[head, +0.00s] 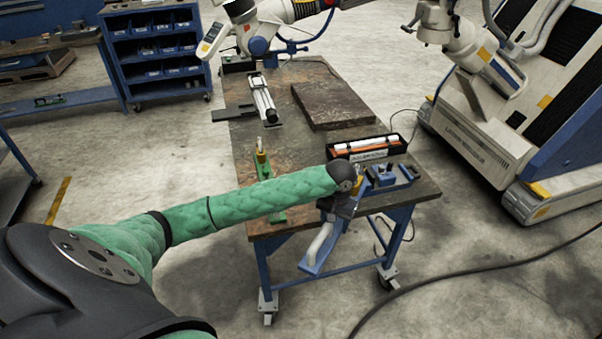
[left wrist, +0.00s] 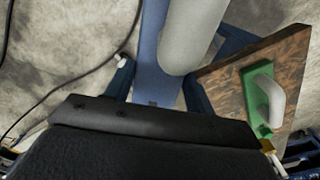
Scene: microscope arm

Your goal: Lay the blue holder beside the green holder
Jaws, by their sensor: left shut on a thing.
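The blue holder (head: 311,260), a blue strip with a thick white handle, is in my left gripper (head: 342,203). It is tilted, and its handle end reaches out past the table's front edge, clear of the floor. In the left wrist view the blue holder (left wrist: 150,70) shows close up with its white handle beside it. My left gripper is shut on it; the fingertips are largely hidden. The green holder (head: 264,168) lies on the table to the left, partly hidden behind my left arm. The green holder (left wrist: 256,100) also shows at the table corner in the left wrist view.
The worn table (head: 238,147) carries a black box (head: 400,146) of white and orange items, a blue fixture (head: 385,178) right of my gripper, a dark plate (head: 330,102) and a slim device (head: 263,98). A blue drawer rack (head: 150,50) stands behind left.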

